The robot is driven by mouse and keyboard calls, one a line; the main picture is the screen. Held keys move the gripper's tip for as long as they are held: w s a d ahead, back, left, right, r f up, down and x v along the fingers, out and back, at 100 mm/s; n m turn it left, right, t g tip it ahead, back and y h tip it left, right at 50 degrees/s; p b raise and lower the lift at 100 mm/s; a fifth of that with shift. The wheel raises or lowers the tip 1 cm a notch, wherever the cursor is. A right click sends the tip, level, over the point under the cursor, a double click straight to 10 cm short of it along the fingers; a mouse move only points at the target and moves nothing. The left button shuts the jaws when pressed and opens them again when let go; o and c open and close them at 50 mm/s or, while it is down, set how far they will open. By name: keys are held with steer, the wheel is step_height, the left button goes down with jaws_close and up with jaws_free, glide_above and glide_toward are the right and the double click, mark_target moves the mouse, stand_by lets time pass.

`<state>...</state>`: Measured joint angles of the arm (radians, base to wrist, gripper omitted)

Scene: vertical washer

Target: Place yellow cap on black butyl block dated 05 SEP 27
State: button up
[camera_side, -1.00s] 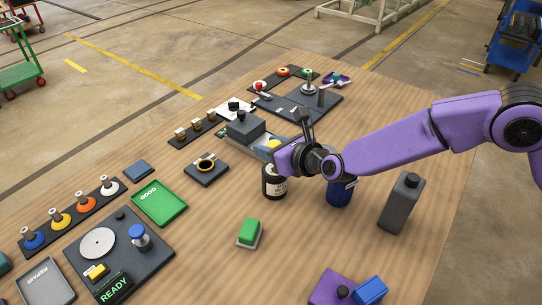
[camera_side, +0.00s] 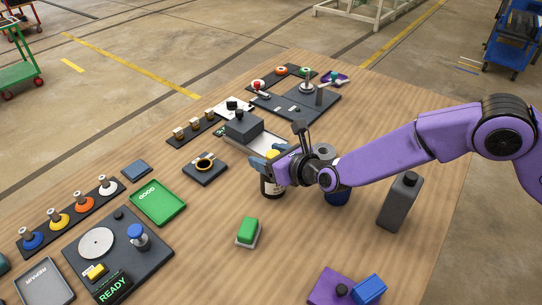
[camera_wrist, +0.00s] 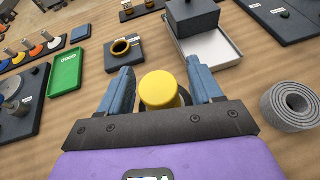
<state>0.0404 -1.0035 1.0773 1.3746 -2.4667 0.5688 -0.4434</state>
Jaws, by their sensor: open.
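A yellow cap (camera_wrist: 160,90) stands between the two blue-grey fingers of my gripper (camera_wrist: 160,84) in the wrist view, with a gap on each side. My gripper is open. In the side view the yellow cap (camera_side: 272,154) shows beside my gripper (camera_side: 268,158), above a dark jar (camera_side: 270,187) with a pale label. I cannot tell whether the cap touches the jar. No date 05 SEP 27 is legible, so I cannot tell which thing is the black butyl block. A dark grey block (camera_side: 244,127) sits at a pale tray (camera_wrist: 214,47) behind the gripper.
A grey roll (camera_wrist: 290,106) lies to the right of my gripper. A black plate with a ring (camera_side: 205,165) and a green tray (camera_side: 158,203) lie to the left. A green block (camera_side: 248,230) is in front. A dark grey bottle (camera_side: 402,200) stands at the right.

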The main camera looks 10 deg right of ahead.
steer(key=shift+r, duration=0.2)
steer(key=v, duration=1.2)
steer(key=shift+f, duration=0.1)
steer(key=s+d+r+m+h, duration=0.1)
steer(key=d+r+m+h, duration=0.1)
steer(key=d+m, duration=0.3)
steer(key=s+d+r+m+h, duration=0.2)
steer(key=d+m, duration=0.3)
steer(key=d, duration=0.4)
steer(key=s+d+r+m+g+h, duration=0.1)
steer(key=s+d+r+m+h, duration=0.1)
steer(key=d+m+h, duration=0.2)
steer(key=shift+d+r+m, duration=0.2)
steer(key=shift+d+m, duration=0.35)
steer(key=shift+d, duration=0.5)
steer(key=shift+d+r+m, duration=0.2)
steer(key=shift+d+m, duration=0.35)
steer(key=shift+d, duration=0.5)
steer(key=s+d+m+g, duration=0.5)
steer(key=s+d+m, duration=0.2)
steer(key=s, duration=0.5)
steer(key=s+d+f+m+g+y, duration=0.1)
steer(key=s+d+m+g, duration=0.4)
steer(key=s, duration=0.7)
steer(key=shift+s+d+m, duration=0.2)
steer(key=shift+d+m, duration=0.7)
steer(key=shift+m, duration=0.1)
